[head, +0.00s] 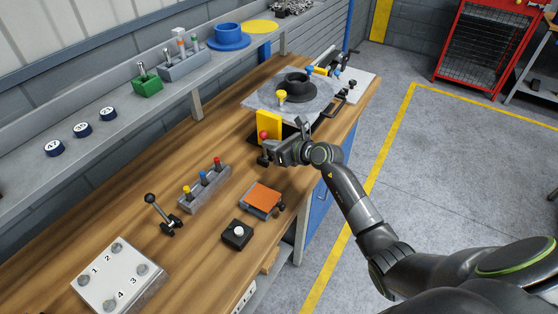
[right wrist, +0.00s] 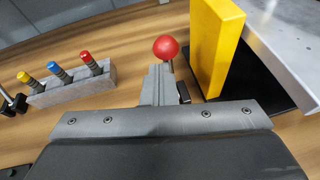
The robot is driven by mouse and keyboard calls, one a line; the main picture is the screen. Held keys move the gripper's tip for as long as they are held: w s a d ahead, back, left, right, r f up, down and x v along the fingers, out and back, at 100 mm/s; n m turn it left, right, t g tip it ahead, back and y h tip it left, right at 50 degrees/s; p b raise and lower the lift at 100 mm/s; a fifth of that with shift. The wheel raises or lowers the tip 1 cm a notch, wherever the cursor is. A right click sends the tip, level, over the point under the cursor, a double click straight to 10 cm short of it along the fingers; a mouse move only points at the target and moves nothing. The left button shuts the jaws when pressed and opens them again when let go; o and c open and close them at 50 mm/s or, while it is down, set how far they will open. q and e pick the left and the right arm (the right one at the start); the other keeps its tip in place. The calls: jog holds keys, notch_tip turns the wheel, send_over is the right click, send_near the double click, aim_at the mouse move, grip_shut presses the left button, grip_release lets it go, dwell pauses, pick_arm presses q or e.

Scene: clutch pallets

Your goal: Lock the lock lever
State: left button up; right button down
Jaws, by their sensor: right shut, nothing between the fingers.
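A lever with a red ball knob (head: 264,135) stands upright on the wooden bench beside a yellow block (head: 269,124). In the right wrist view the red knob (right wrist: 165,47) shows just beyond my fingertips, left of the yellow block (right wrist: 215,45). My right gripper (head: 275,152) is shut and empty, close to the lever's lower part; its fingers (right wrist: 160,78) hide part of the stem. I cannot tell whether they touch it. A second lever with a black ball knob (head: 150,198) leans on the bench further left. My left gripper is not in view.
A grey block with yellow, blue and red pegs (head: 206,189), an orange pad (head: 262,197) and a black button box (head: 237,234) lie nearby. A grey plate (head: 262,101) with a black ring part (head: 296,84) stands behind the yellow block. A numbered panel (head: 113,275) lies front left.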

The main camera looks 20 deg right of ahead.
aim_at(265, 137)
jog(key=shift+w+a+r, duration=0.1)
jog(key=shift+w+r, duration=0.2)
jog(key=shift+w, duration=0.55)
jog(key=shift+w+a, duration=0.15)
jog(key=shift+w, duration=0.2)
jog(key=shift+w+a, duration=0.25)
jog(key=shift+a, duration=0.05)
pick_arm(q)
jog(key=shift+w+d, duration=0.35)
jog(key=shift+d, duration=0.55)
pick_arm(e)
jog(key=shift+a+r, duration=0.1)
jog(key=shift+r, duration=0.05)
